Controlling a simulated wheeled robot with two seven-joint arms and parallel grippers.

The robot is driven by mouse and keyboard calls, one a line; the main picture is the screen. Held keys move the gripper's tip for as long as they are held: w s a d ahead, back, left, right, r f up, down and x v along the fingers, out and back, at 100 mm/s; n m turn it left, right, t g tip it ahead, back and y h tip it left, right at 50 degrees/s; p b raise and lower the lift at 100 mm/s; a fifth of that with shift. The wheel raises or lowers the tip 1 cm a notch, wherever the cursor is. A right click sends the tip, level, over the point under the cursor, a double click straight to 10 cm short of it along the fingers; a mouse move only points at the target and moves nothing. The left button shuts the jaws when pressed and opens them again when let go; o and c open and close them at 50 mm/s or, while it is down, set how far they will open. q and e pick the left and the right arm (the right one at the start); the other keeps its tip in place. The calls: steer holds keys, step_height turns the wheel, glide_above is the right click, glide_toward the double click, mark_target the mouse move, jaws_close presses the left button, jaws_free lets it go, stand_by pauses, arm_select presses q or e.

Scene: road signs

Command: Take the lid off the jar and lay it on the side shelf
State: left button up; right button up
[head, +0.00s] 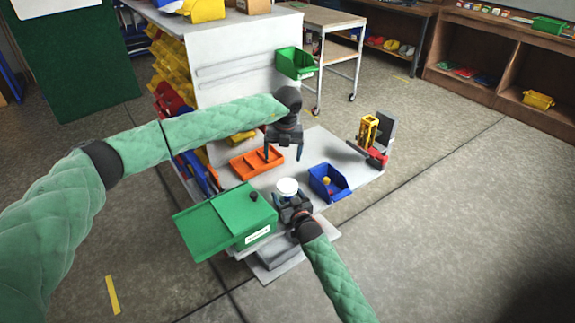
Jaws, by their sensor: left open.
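A round white lid (287,186) shows in the head view, low in the middle of the white worktop. It appears to sit on a jar whose body is mostly hidden. My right gripper (291,199) is right at the jar, just below the lid in the picture; whether its fingers are closed on the jar is not clear. My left gripper (284,154) is open and empty, fingers down, above the worktop and farther back than the lid. I cannot tell which surface is the side shelf.
An orange divided tray (257,162) lies left of my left gripper. A blue bin (328,183) with small items stands right of the lid. A green box (225,222) is at the left front. A yellow and red device (370,138) stands at the right edge.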

mark_target(288, 185)
arm_select(q)
steer(key=f+m, duration=0.1)
steer(key=m, duration=0.6)
steer(key=s+f+m, duration=0.1)
steer(key=m, duration=0.6)
steer(key=f+m, duration=0.1)
steer(key=m, duration=0.6)
steer(key=shift+s+d+m+g, duration=0.25)
steer(key=shift+s+m+g, duration=0.05)
steer(key=m, duration=0.5)
steer(key=shift+s+d+f, duration=0.1)
steer(key=shift+d, duration=0.1)
steer(key=m, duration=0.5)
steer(key=shift+d+m+h, duration=0.15)
steer(key=shift+m+h, duration=0.15)
steer(key=shift+m, duration=0.1)
steer(key=m, duration=0.5)
steer(key=shift+d, duration=0.1)
steer(key=m, duration=0.4)
steer(key=shift+m, duration=0.3)
steer(key=shift+f, duration=4)
